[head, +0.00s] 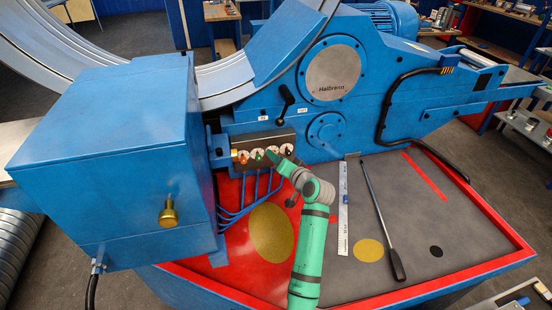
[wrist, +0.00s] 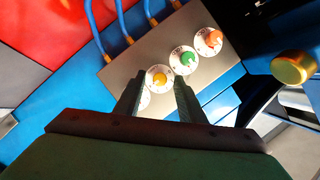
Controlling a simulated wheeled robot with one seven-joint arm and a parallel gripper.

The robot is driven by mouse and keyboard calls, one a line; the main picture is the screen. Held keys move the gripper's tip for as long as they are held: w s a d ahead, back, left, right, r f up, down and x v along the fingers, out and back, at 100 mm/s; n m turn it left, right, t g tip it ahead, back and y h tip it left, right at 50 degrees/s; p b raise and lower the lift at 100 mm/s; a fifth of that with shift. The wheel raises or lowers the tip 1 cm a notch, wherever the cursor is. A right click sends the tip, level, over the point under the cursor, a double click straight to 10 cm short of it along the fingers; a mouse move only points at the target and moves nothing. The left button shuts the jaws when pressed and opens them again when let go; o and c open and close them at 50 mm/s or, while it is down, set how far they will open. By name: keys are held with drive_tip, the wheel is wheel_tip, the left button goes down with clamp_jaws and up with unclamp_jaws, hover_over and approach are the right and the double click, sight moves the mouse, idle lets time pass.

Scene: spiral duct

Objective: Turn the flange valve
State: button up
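A row of small dial valves with white faces sits on a grey metal block (wrist: 118,76). In the wrist view they include a red-orange knob (wrist: 209,40), a green knob (wrist: 185,58) and a yellow knob (wrist: 160,78). No label tells me which is the flange valve. My gripper (wrist: 159,80) is open, its fingers on either side of the yellow knob in the picture. I cannot tell whether they touch it. In the head view, my gripper (head: 273,158) is at the row.
A blue box (head: 110,150) with a brass knob (head: 168,213) stands left of the valves. Blue pipes (head: 250,195) run below them. A steel ruler (head: 343,210) and a black-handled rod (head: 385,225) lie on the bench right of my arm. A black lever (head: 287,97) is above.

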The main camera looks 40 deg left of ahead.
drive_tip(key=shift+w+a+f, duration=0.1)
drive_tip(key=shift+a+f, duration=0.05)
drive_tip(key=shift+a, duration=0.2)
drive_tip(key=shift+c, duration=0.6)
clamp_jaws()
drive_tip(key=shift+s+a+n+t+h, duration=0.1)
drive_tip(key=shift+n+t+h, duration=0.85)
drive_tip(key=shift+n, duration=1.2)
drive_tip(key=shift+s+a+n+t+h, duration=0.1)
drive_tip(key=shift+n+t+h, duration=0.8)
drive_tip(key=shift+n, duration=1.2)
drive_tip(key=shift+s+a+n+t+h, duration=0.1)
drive_tip(key=shift+n+t+h, duration=0.45)
drive_tip(key=shift+n+t, duration=1.15)
drive_tip(key=shift+n+g, duration=0.45)
drive_tip(key=shift+n, duration=0.1)
